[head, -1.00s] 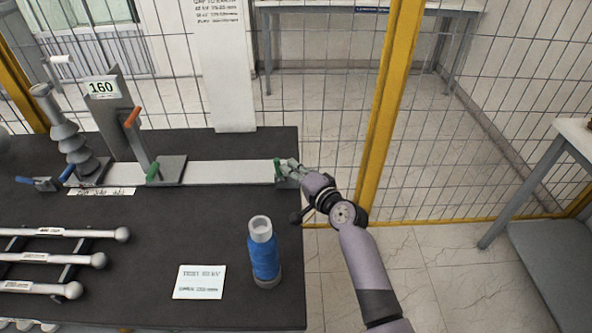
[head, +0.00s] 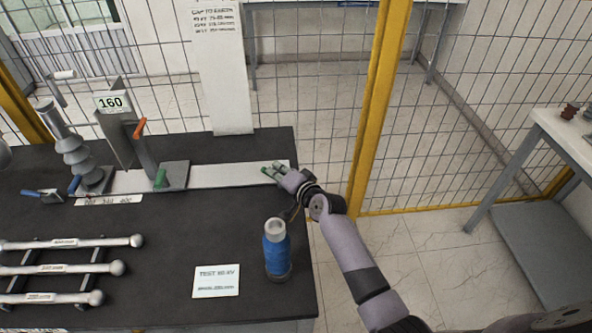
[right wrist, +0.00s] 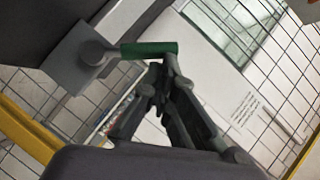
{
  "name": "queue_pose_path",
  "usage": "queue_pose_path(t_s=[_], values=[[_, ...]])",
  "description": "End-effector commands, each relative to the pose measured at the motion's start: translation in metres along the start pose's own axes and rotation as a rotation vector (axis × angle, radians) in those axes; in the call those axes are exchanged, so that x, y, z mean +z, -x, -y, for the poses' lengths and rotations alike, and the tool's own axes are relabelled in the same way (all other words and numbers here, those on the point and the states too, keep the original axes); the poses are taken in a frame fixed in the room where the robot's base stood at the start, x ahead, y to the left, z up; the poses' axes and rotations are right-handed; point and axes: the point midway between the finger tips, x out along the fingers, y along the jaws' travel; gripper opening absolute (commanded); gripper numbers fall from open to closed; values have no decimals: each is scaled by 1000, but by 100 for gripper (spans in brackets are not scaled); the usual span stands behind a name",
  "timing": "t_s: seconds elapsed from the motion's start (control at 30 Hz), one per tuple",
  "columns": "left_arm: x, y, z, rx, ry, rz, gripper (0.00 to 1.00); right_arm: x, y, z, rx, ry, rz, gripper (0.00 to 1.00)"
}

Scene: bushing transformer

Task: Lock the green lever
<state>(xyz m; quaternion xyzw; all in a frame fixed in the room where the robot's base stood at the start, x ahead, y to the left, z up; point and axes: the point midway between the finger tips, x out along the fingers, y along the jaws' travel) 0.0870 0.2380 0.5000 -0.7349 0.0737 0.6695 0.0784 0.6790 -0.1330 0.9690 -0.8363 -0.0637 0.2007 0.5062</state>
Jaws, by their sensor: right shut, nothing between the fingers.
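A green lever (head: 267,168) sits near the right end of the pale rail (head: 228,175), partly hidden by my right gripper. In the right wrist view the green lever (right wrist: 150,49) reaches sideways from a round pivot on a grey block (right wrist: 80,56). My right gripper (right wrist: 166,66) is shut and empty, its fingertips at the lever's free end. I cannot tell whether they touch it. The right gripper (head: 272,172) also shows in the head view over the rail end. A second green lever (head: 160,178) stands by the grey block further left. My left gripper is out of view.
A grey upright plate marked 160 with an orange-handled lever (head: 140,128) and a ribbed grey bushing (head: 77,155) stand at the left. A blue bottle-like part (head: 277,252) stands near the table's right edge. Several rods (head: 70,268) lie front left. Wire fencing (head: 310,100) closes the back.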

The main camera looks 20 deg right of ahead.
Motion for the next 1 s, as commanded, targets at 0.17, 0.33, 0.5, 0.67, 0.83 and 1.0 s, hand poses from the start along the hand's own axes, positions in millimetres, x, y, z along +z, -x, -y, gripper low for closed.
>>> queue_pose_path(t_s=[0.17, 0.33, 0.5, 0.67, 0.83, 1.0], values=[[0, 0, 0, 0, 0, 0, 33, 8, -6, 2, -1, 0, 0, 0], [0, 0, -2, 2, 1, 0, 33, 13, -9, 3, -2, -1, -1, 0], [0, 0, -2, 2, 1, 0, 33, 16, -11, 3, -1, -1, -1, 0], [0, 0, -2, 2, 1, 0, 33, 18, -12, 3, -1, -1, 0, 0], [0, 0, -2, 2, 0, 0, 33, 19, -13, 3, 0, -1, 0, 0], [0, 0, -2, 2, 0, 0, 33, 19, -13, 3, 0, -1, 0, 0]])
